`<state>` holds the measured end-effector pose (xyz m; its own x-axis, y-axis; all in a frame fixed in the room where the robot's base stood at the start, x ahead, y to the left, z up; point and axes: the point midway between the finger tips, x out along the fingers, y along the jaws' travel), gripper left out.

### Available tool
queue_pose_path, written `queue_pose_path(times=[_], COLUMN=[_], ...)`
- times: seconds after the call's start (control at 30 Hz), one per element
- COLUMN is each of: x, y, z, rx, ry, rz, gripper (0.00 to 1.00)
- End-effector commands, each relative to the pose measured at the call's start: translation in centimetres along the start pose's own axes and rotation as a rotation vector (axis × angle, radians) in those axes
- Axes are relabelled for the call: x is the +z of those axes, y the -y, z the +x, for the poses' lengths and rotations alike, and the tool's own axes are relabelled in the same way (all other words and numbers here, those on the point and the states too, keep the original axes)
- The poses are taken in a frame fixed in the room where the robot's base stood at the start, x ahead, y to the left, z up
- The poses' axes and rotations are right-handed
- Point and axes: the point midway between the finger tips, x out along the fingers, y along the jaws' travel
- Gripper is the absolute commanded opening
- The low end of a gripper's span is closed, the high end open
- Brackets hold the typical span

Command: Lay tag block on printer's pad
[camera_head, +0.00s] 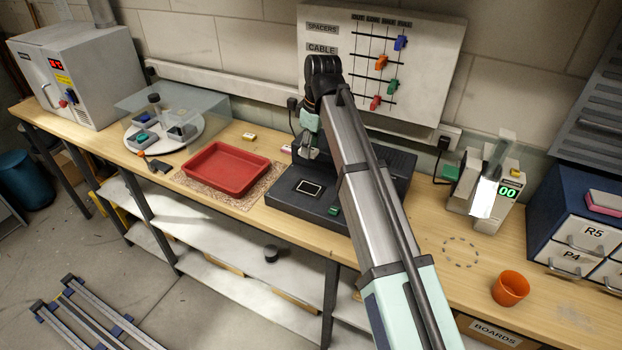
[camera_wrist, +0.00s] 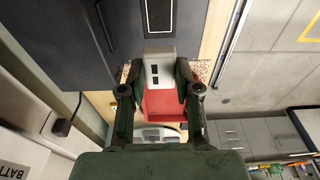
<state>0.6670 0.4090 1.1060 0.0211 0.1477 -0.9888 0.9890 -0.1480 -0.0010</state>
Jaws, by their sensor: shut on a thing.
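The printer (camera_head: 390,165) is a dark, low machine on the middle of the bench. Its pad (camera_head: 310,188) is a small dark rectangle with a white outline on the front left part. The pad also shows at the top edge of the wrist view (camera_wrist: 159,14). My gripper (camera_head: 309,148) is above the back left of the printer. In the wrist view, my gripper (camera_wrist: 160,82) is shut on a light grey block with two dark square marks (camera_wrist: 158,62), seemingly the tag block. The block is off the pad, apart from it in both views.
A red tray (camera_head: 208,183) lies on a speckled mat left of the printer. A clear-covered round platter (camera_head: 193,143) stands farther left. A spacer and cable board (camera_head: 330,75) rises behind.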

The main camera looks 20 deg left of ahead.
Motion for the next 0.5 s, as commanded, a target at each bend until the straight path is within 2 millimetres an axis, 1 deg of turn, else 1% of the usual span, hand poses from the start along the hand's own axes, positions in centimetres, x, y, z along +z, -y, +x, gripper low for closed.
queue_pose_path(times=[0.1,0.2,0.3,0.4,0.5], x=[0.6,0.9,1.1,1.2,1.3], y=[0.2,0.1,0.1,0.1,0.0], z=[2.8,5.0,6.8,8.0,8.6], rx=[-0.002,-0.002,-0.001,-0.001,0.001], ry=[0.002,0.002,0.001,0.001,0.0], rz=[0.0,0.0,-0.001,-0.001,-0.001], gripper=[0.14,0.14,0.14,0.14,0.14])
